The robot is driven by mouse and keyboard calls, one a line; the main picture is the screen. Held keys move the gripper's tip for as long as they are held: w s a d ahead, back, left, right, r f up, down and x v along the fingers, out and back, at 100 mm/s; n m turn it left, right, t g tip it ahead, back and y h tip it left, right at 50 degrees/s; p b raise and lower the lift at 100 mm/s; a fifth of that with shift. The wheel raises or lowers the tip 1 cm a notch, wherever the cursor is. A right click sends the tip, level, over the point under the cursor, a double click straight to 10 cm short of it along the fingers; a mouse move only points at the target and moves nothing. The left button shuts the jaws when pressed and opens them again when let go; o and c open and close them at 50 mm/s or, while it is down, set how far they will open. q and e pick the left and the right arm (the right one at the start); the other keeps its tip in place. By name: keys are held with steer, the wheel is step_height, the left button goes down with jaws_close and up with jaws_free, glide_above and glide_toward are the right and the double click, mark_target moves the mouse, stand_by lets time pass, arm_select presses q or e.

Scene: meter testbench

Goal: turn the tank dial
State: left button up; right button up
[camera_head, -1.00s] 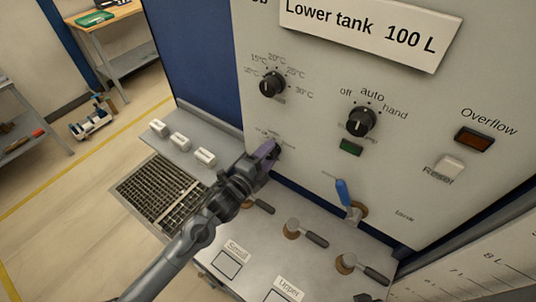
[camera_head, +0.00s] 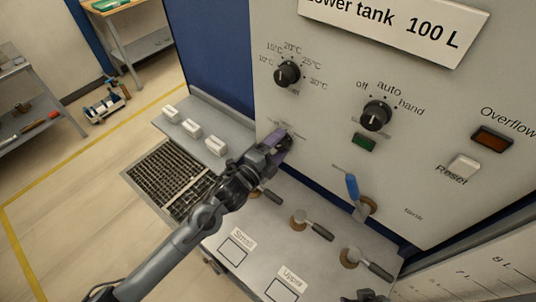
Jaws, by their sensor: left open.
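The grey panel (camera_head: 330,120) carries two black dials. The temperature dial (camera_head: 287,73) is at the upper left, with temperature marks around it. The off/auto/hand dial (camera_head: 376,115) is to its right. My left gripper (camera_head: 282,143) is open, its purple-grey fingers right at the panel below the temperature dial. The gripper covers the spot there, where small printed labels show just above it, so I cannot tell whether a dial sits between the fingers. My right gripper is not clearly visible.
A blue-handled valve (camera_head: 352,187) juts from the panel at the right. Several lever valves (camera_head: 310,224) stand on the metal shelf below. White blocks (camera_head: 192,129) and a drain grate (camera_head: 165,180) lie left of my arm. An orange lamp (camera_head: 491,139) is at the right.

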arm_select(q)
steer(key=v, duration=1)
steer(key=shift+s, duration=0.2)
arm_select(e)
steer(key=shift+f, duration=0.15)
arm_select(q)
steer(key=shift+a, duration=0.1)
